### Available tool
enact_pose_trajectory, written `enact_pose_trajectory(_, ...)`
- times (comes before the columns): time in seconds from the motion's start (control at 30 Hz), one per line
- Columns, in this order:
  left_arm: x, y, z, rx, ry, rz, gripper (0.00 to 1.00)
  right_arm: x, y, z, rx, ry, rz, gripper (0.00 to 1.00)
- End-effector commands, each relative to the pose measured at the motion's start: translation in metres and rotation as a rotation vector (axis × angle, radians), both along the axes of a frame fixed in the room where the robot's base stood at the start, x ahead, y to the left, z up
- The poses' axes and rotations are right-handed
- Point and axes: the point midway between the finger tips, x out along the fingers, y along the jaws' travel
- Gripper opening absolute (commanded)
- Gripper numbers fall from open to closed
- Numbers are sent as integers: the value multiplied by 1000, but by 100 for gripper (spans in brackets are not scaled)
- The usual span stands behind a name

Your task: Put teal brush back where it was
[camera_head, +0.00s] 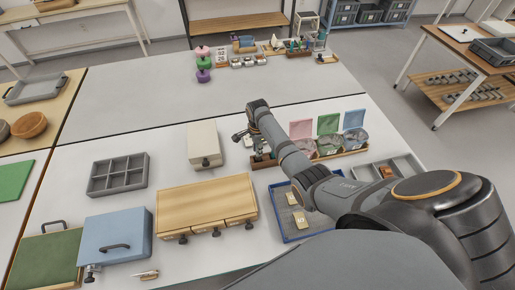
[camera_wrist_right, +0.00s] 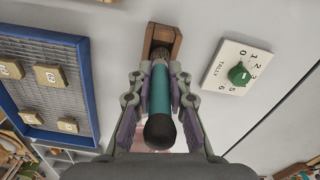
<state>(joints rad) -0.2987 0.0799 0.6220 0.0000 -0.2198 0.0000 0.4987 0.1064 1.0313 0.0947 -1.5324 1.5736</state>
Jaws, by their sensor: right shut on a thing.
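My right gripper (camera_wrist_right: 159,84) is shut on the teal brush (camera_wrist_right: 160,98) in the right wrist view, with a finger on each side of its handle. The brush's dark rounded end points toward the camera, and its brown far end is at a small wooden holder (camera_wrist_right: 164,36). I cannot tell whether that end is inside the holder or just in front of it. In the head view my right gripper (camera_head: 241,136) is small beyond my arm, and the brush cannot be made out there. My left gripper is not in view.
A blue-rimmed tray (camera_head: 276,216) with small tan tags lies below my right arm. A white tally plate with a green knob (camera_wrist_right: 239,73) is right of the holder. A cream box (camera_head: 203,140), wooden drawer unit (camera_head: 207,197) and grey divided tray (camera_head: 118,174) stand to the left.

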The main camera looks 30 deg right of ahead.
Motion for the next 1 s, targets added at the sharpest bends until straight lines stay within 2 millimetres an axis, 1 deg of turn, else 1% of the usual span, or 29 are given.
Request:
enact_pose_trajectory(0.03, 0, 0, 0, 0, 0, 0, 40, 0, 0, 1, 0, -1, 0, 19)
enact_pose_trajectory(0.2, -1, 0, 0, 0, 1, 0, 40, 0, 0, 1, 0, 0, 0, 40)
enact_pose_trajectory(0.47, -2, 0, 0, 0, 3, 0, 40, 0, 0, 1, 0, 0, 0, 40)
enact_pose_trajectory(0.57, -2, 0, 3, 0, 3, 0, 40, 0, 0, 8, 0, 0, 0, 40)
enact_pose_trajectory(0.6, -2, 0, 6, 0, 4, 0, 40, 0, 0, 15, 0, -2, 0, 40)
enact_pose_trajectory(0.67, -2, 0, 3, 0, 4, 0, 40, 1, 0, 24, 0, -4, 0, 40)
enact_pose_trajectory(0.9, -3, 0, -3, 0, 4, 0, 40, 2, -1, 85, 0, -6, 0, 40)
enact_pose_trajectory(1.0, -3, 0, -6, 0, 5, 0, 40, 1, -1, 106, 0, -4, 0, 40)
